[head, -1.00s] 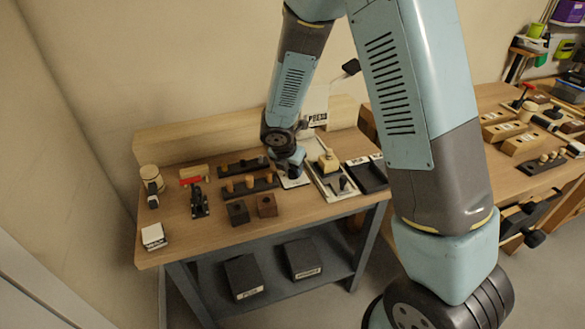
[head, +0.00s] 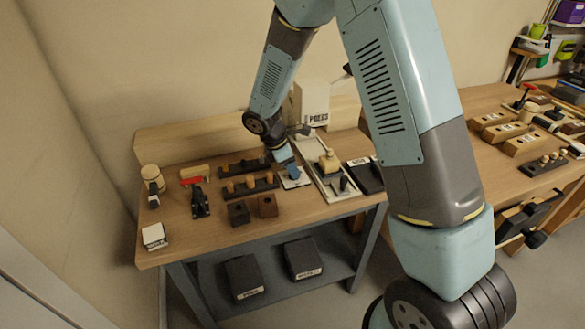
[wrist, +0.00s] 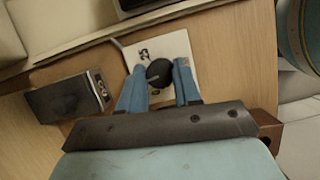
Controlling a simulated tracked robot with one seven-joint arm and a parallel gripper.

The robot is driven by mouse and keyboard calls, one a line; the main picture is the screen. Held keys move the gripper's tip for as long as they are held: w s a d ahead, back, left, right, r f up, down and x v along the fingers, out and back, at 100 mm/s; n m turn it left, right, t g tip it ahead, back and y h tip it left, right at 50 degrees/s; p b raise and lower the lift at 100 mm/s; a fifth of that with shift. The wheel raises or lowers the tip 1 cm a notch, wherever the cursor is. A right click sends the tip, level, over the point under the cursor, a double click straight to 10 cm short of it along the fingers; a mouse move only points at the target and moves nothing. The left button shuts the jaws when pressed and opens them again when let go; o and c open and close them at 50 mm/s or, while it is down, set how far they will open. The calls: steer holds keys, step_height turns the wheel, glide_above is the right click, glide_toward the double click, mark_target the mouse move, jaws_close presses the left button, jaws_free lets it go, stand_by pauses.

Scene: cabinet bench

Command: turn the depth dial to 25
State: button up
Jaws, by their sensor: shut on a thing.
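The depth dial is a round black knob (wrist: 159,73) with a thin pale line on top. It sits on a white plate (wrist: 143,52) with dark print near one edge that looks like 25. My gripper (wrist: 159,78) has its two blue fingers on either side of the knob, shut on it. In the head view my gripper (head: 289,170) is low over the white plate (head: 296,182) near the bench's middle; the knob is hidden there. I cannot read exactly where the pale line points against the print.
A white tray (head: 336,196) with a block and a black handle lies right of the plate. Dark peg racks (head: 250,188) stand left, with two small dark blocks (head: 238,213) in front. A white box marked PRESS (head: 312,104) stands behind.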

steer(key=m, duration=0.2)
steer(key=m+g, duration=0.1)
steer(key=shift+w+m, duration=0.2)
steer(key=shift+m, duration=0.2)
steer(key=m+g, duration=0.1)
steer(key=m, duration=0.2)
steer(key=shift+w+m+g+y, duration=0.1)
steer(key=shift+m+g+y, duration=0.2)
steer(key=shift+g, duration=0.1)
steer(key=m+g, duration=0.1)
steer(key=m, duration=0.2)
steer(key=m+y, duration=0.1)
steer(key=m, duration=0.2)
steer(key=shift+w+d+g+y, duration=0.1)
steer(key=shift+w+g+y, duration=0.05)
steer(key=shift+g+y, duration=0.2)
steer(key=shift+m, duration=0.3)
steer(key=o, duration=1.1)
steer(key=shift+c, duration=0.2)
steer(key=v, duration=1.3)
steer(key=shift+w+r, duration=0.2)
steer(key=shift+r, duration=0.1)
steer(key=shift+s, duration=0.1)
